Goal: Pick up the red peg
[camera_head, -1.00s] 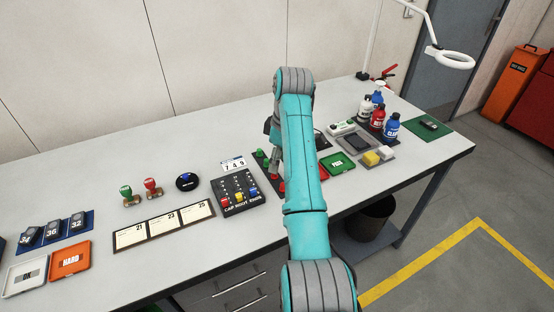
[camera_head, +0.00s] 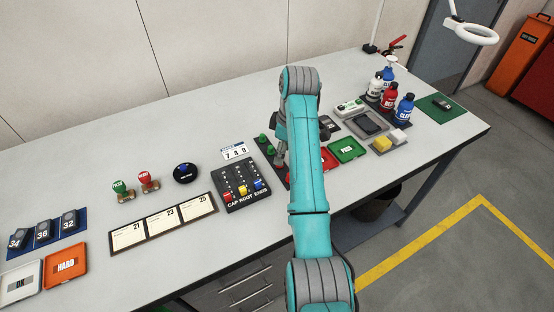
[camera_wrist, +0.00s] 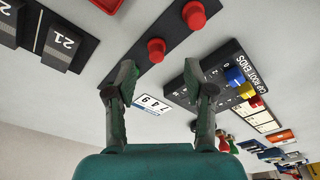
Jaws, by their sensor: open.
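Two red pegs stand on a narrow dark board (camera_wrist: 128,55) in the wrist view: a nearer one (camera_wrist: 156,48) and another (camera_wrist: 193,14) farther up the picture. My gripper (camera_wrist: 160,76) is open and empty, its two fingers spread wide. The nearer red peg shows between and just beyond the fingertips, with no contact visible. In the head view my arm hides most of the board and the red pegs. Green pegs (camera_head: 262,138) show at the board's far end.
A slider panel (camera_head: 226,190) with yellow, blue and red knobs lies close left of the peg board. A 749 card (camera_head: 234,151) lies behind it. A green tray (camera_head: 347,150) and bottles (camera_head: 390,97) stand to the right.

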